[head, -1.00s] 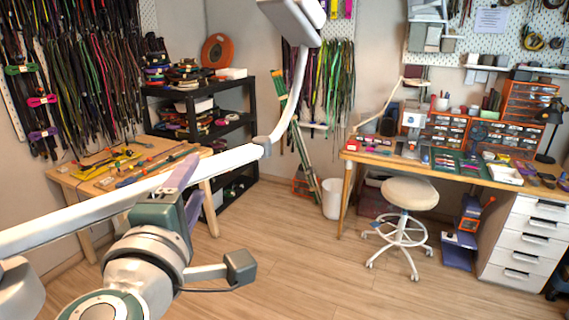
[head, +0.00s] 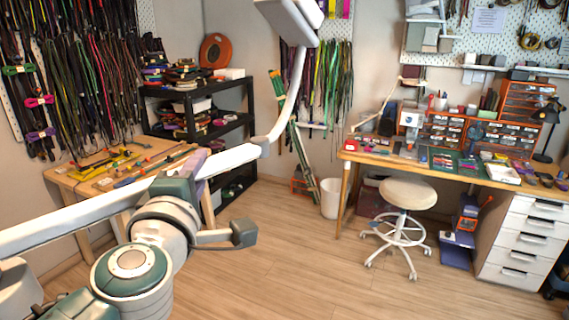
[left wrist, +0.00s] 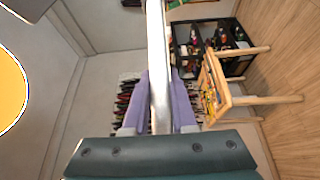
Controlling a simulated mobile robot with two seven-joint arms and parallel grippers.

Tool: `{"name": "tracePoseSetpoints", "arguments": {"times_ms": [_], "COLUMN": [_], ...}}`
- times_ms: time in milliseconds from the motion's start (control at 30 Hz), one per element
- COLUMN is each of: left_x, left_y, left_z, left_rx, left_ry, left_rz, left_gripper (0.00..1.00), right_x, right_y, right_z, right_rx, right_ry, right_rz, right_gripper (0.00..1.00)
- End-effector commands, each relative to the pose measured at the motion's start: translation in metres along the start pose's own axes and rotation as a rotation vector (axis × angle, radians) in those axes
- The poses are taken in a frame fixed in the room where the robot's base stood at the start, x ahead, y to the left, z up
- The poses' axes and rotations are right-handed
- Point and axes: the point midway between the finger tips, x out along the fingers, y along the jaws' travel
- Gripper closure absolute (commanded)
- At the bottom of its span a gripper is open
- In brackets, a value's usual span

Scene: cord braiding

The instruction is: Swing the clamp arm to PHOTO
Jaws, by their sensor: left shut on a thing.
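The clamp arm (head: 90,208) is a long white bar that enters the head view from the left, bends upward near the middle and carries a pale box-like head (head: 288,18) at the top. My left gripper (head: 198,162) is on the straight part of the bar, short of the bend. In the left wrist view, its two purple fingers (left wrist: 161,78) lie on either side of the white bar (left wrist: 157,40), shut on it. The green gripper body partly hides the bar. No PHOTO mark is readable. My right gripper is not in view.
A wooden table (head: 72,192) with tools stands at left, beside a black shelf (head: 190,130). A stool (head: 408,193) and a white bin (head: 330,198) stand before a workbench (head: 345,157) at right. The middle floor is clear.

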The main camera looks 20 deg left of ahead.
Motion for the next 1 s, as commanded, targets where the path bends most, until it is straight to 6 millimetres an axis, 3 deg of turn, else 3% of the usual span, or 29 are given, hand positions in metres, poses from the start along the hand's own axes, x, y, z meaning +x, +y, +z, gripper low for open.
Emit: {"name": "tracePoseSetpoints", "arguments": {"times_ms": [167,1000], "left_x": [-0.0002,-0.0002], "left_y": [0.0000,0.0002], "left_z": [0.0001,0.0001], "left_rx": [0.000,0.000], "left_ry": [0.000,0.000], "left_rz": [0.000,0.000], "left_gripper": [1.00,1.00], "right_x": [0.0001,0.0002], "right_y": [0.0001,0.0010], "right_z": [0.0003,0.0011], "right_rx": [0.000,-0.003], "right_ry": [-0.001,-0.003], "right_rz": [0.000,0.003], "right_gripper": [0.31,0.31]}}
